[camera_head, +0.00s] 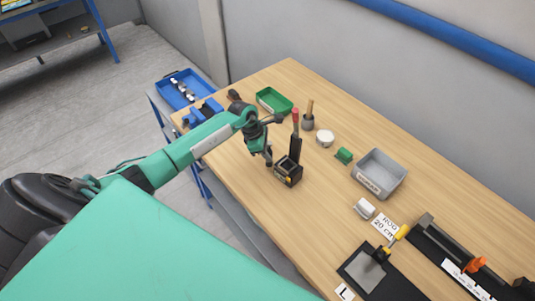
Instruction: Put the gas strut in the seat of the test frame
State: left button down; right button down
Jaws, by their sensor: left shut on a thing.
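My left gripper (272,142) reaches in from the left over the table. My right gripper is not in view.
The wooden table (235,185) also holds a green tray (274,101), a pestle-like tool (308,118), a white round piece (325,137), a green block (344,155), a grey bin (379,174) and a clamp on a black plate (368,270). A blue tray (172,97) lies beyond the left edge.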

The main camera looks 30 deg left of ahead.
pick_arm(q)
jog(key=shift+f, duration=1.4)
jog(key=c, duration=1.3)
grip_release()
jog(key=shift+o, duration=0.2)
jog(key=shift+r, duration=0.1)
